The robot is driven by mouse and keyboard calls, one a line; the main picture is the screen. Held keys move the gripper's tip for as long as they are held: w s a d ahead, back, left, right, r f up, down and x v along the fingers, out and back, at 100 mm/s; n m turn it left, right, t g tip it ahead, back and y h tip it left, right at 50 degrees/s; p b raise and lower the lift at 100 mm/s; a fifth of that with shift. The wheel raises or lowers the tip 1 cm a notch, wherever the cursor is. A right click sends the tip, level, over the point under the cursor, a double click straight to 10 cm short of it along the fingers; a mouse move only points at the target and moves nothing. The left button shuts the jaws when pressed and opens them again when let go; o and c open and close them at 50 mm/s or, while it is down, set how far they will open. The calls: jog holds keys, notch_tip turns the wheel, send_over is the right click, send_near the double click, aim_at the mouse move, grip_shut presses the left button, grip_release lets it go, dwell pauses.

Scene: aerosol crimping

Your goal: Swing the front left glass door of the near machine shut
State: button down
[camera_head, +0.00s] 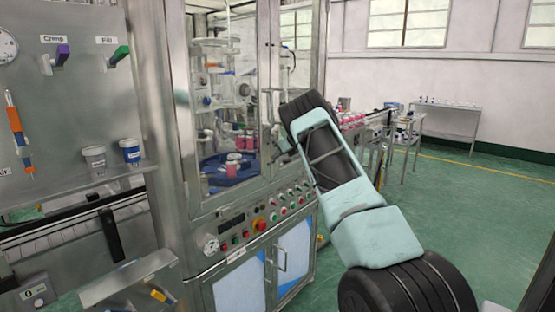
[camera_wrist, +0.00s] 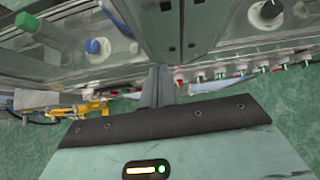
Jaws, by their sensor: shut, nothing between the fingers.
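The near machine's front left glass door (camera_head: 228,110) is a tall clear pane in a metal frame, left of my arm in the head view. It looks in or close to line with the machine front; I cannot tell whether a small gap remains. A metal door handle (camera_head: 268,105) stands at its right edge. My gripper (camera_wrist: 160,86) is shut and empty, its fingers pointing at the metal door frames (camera_wrist: 180,25) in the wrist view. In the head view it is largely hidden at the door's right edge, below the handle. I cannot tell whether it touches the door.
A sloped panel with coloured buttons (camera_head: 280,212) sits under the doors, with lower cabinet doors (camera_head: 282,255) beneath. Red-topped cans (camera_head: 232,165) stand inside the machine. A bench with cups (camera_head: 131,151) is at left. A conveyor (camera_head: 365,122) runs behind my arm. Green floor (camera_head: 480,215) is clear at right.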

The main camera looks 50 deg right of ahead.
jog(key=b+v, duration=0.3)
jog(key=v, duration=0.6)
jog(key=shift+s+r, duration=0.25)
jog(key=shift+s, duration=0.1)
jog(key=shift+w, duration=0.1)
